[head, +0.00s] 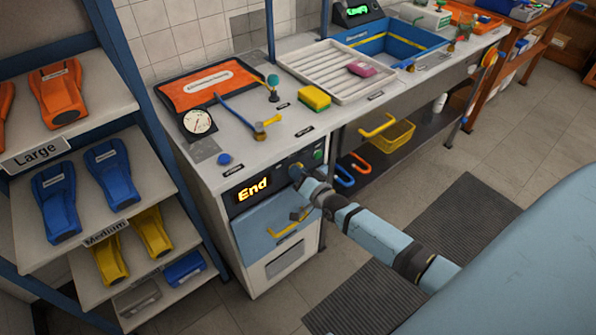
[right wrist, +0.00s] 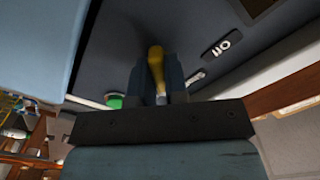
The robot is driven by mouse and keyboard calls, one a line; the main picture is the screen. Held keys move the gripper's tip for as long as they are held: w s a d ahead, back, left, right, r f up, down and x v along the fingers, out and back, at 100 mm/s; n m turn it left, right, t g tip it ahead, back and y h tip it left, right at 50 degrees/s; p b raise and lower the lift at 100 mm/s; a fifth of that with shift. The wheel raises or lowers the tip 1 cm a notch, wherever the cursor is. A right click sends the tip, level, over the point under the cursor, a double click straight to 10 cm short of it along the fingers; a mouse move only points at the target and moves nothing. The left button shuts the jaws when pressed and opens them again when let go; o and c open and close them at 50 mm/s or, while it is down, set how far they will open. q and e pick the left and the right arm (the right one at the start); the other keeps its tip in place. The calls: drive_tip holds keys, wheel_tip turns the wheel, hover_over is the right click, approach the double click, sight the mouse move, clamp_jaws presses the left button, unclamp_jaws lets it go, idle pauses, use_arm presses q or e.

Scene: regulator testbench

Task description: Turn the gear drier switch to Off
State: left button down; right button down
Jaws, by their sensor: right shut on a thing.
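The gear drier is the cabinet under the left end of the bench, with a dark front panel and a display (head: 252,189) reading "End" in orange. My right gripper (head: 298,171) is at this panel, right of the display. In the right wrist view the yellow switch handle (right wrist: 155,62) stands between the two fingers of my right gripper (right wrist: 157,88), which is shut on it. In the head view my gripper hides the switch. A small label (right wrist: 222,47) lies on the panel beside the switch; its text is hard to read. My left gripper is not in view.
A green button (head: 318,155) sits close beside my gripper; it also shows in the right wrist view (right wrist: 115,100). Below is a blue drawer (head: 270,222) with a yellow handle. A shelf rack (head: 95,232) with blue and yellow items stands left. Dark mats (head: 455,215) cover part of the floor.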

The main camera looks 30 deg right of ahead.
drive_tip(key=n+p, duration=0.1)
drive_tip(key=n, duration=0.1)
drive_tip(key=shift+r+n, duration=0.1)
drive_tip(key=shift+n, duration=0.2)
drive_tip(key=n+p, duration=0.1)
drive_tip(key=n, duration=0.1)
drive_tip(key=shift+n, duration=0.4)
drive_tip(key=n+p, duration=0.2)
drive_tip(key=n, duration=0.7)
drive_tip(key=shift+d+n, duration=0.1)
drive_tip(key=shift+n, duration=0.3)
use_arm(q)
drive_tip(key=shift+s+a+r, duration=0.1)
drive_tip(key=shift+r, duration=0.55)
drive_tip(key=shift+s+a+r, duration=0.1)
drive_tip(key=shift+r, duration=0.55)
use_arm(e)
drive_tip(key=shift+n, duration=1.8)
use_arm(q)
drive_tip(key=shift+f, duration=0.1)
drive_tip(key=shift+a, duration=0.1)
use_arm(e)
drive_tip(key=c, duration=1.1)
unclamp_jaws()
drive_tip(key=shift+c, duration=0.2)
